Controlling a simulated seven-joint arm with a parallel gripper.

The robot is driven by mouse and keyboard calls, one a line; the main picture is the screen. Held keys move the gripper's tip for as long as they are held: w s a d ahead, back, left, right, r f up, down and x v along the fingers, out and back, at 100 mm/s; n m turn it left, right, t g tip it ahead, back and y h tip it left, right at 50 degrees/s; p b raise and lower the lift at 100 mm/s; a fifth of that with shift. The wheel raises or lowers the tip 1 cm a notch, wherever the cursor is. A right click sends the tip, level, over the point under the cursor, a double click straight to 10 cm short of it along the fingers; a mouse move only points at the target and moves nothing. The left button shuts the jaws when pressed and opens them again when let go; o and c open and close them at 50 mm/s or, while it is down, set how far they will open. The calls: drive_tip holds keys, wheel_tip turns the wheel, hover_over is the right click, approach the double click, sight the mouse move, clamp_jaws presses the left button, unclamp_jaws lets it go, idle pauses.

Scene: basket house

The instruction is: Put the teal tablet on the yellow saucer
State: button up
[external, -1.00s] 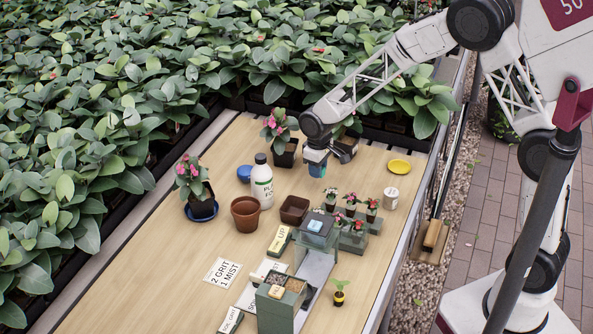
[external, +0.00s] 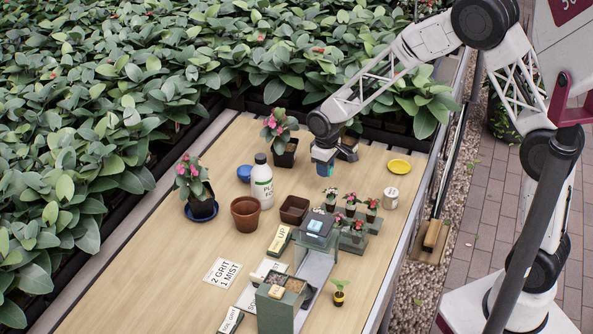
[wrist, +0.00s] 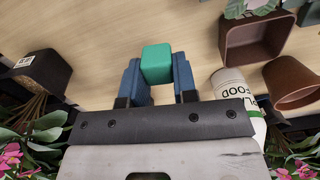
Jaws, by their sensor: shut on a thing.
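My gripper (external: 325,172) is above the table in the external view, left of the yellow saucer (external: 399,167). In the wrist view its blue fingers (wrist: 159,80) are shut on the teal tablet (wrist: 157,62), a small block with one on each side of it. The tablet appears held above the wooden table. In the external view I cannot clearly tell the tablet from the blue fingers. The yellow saucer lies at the back right of the table and looks empty. It is not in the wrist view.
A tin (external: 390,198) stands just in front of the saucer. Small potted flowers (external: 351,205) stand on green steps nearby. A white bottle (external: 262,182), terracotta pot (external: 245,213), brown square pot (external: 293,210) and blue dish (external: 244,173) are to the left. Table between gripper and saucer looks clear.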

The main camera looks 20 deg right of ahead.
drive_tip(key=s+d+f, duration=0.1)
drive_tip(key=s+d, duration=0.3)
drive_tip(key=d, duration=0.6)
drive_tip(key=s+d+f+n, duration=0.1)
drive_tip(key=s+d, duration=0.2)
drive_tip(key=d, duration=0.7)
drive_tip(key=s+d+f, duration=0.1)
drive_tip(key=s+d, duration=0.3)
drive_tip(key=d, duration=0.7)
drive_tip(key=shift+s+f, duration=0.25)
drive_tip(key=shift+s, duration=0.1)
hover_over(397, 165)
drive_tip(key=s, duration=0.1)
drive_tip(key=shift+f, duration=0.7)
drive_tip(key=shift+w+a, duration=0.1)
drive_tip(key=shift+w, duration=0.15)
drive_tip(key=shift+w+f, duration=0.2)
drive_tip(key=shift+f, duration=1.6)
drive_tip(key=shift+f, duration=0.1)
